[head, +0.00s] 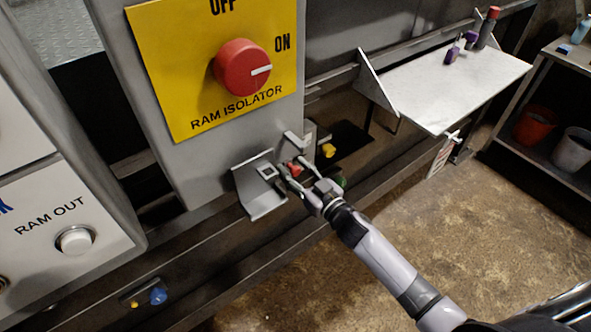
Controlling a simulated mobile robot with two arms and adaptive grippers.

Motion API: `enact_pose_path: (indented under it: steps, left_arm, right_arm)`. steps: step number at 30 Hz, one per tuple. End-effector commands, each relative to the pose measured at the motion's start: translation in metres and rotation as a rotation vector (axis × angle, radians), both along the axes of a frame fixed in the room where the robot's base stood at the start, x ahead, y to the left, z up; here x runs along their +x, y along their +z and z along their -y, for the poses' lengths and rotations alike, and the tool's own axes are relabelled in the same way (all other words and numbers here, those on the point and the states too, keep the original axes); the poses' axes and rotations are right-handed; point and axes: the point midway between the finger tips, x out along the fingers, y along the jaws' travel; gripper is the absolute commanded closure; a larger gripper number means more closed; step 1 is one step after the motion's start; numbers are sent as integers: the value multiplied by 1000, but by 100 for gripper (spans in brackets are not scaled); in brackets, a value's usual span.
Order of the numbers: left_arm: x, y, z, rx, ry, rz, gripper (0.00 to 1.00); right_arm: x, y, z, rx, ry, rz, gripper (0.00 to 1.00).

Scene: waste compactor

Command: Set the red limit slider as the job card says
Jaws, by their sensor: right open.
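A small red piece (295,170), which looks like the red limit slider, shows below the ram isolator panel. My right gripper (292,166) is open, with its fingers on either side of the red piece; I cannot tell whether they touch it. The slider's track and any scale are too small or hidden behind the gripper to read. A yellow knob (328,150) is just to the right, and a green piece (341,182) is partly hidden by the gripper. I cannot make out a readable job card. My left gripper is out of view.
A grey bracket (262,190) stands just left of the gripper. Above is the yellow ram isolator plate (170,60) with a red knob (242,68) pointing at ON. A white shelf (450,85) with small items is at the right. The floor (440,210) is clear.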

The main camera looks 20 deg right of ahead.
Motion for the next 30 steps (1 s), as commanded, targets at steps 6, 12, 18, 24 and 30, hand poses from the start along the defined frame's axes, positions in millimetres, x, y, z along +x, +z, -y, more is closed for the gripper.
enact_pose_path:
  steps: [6, 12, 18, 24, 30]
  left_arm:
    - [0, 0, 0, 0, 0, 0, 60]
    - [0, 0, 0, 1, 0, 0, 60]
    - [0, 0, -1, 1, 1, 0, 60]
    - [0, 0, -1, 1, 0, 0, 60]
    - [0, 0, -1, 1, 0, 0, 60]
  right_arm:
    - [0, 0, 0, 1, 0, 0, 69]
    - [0, 0, 0, 0, 0, 0, 83]
    - [0, 0, 0, 0, 0, 0, 96]
    - [0, 0, 0, 0, 0, 0, 100]
    - [0, 0, 0, 0, 0, 0, 100]
